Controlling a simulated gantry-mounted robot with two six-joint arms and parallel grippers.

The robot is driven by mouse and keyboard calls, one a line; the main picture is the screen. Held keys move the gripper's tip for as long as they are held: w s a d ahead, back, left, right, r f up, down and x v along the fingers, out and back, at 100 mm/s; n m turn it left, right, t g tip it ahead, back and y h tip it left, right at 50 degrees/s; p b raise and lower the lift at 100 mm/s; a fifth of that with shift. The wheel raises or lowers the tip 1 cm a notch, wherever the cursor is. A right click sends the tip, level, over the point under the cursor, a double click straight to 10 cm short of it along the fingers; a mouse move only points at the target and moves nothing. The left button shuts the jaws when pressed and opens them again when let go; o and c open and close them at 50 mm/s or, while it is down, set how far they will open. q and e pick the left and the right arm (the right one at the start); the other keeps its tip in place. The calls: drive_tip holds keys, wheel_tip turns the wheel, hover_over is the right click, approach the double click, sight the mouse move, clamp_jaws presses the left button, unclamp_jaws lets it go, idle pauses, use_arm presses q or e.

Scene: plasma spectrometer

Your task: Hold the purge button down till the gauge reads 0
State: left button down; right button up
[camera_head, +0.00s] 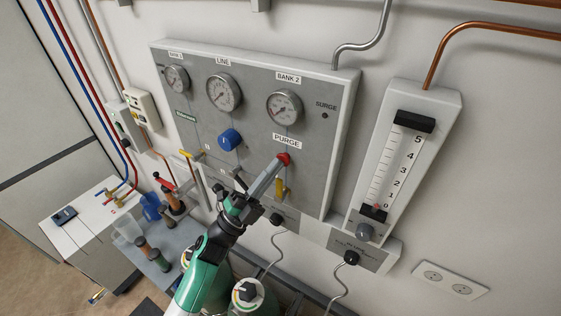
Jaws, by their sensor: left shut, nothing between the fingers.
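The red purge button (285,158) is on the grey panel (325,150), just under the PURGE label (287,141). My left gripper (277,164) is shut and empty, its tips at the button's lower left edge; they look in contact, but I cannot tell how far the button is pressed. To the right is an upright flow gauge (397,160) with a 0 to 5 scale; a small red mark (376,206) sits near 0. Round dial gauges marked LINE (223,92) and BANK 2 (284,106) are on the panel, their readings too small to tell. My right gripper is not in view.
A blue knob (229,139) and yellow levers (280,188) are on the panel near my left arm. Gas cylinders (252,295) stand below. A grey knob (364,232) is under the flow gauge. A bench with bottles (150,207) is at the left.

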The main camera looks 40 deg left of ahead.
use_arm(q)
drive_tip(key=shift+s+d+p, duration=0.2)
drive_tip(key=shift+s+p, duration=0.35)
drive_tip(key=shift+s, duration=0.4)
drive_tip(key=s, duration=0.1)
drive_tip(key=s+p, duration=0.1)
drive_tip(key=s, duration=0.1)
drive_tip(key=s+d+p, duration=0.1)
drive_tip(key=s, duration=0.1)
idle(0.4)
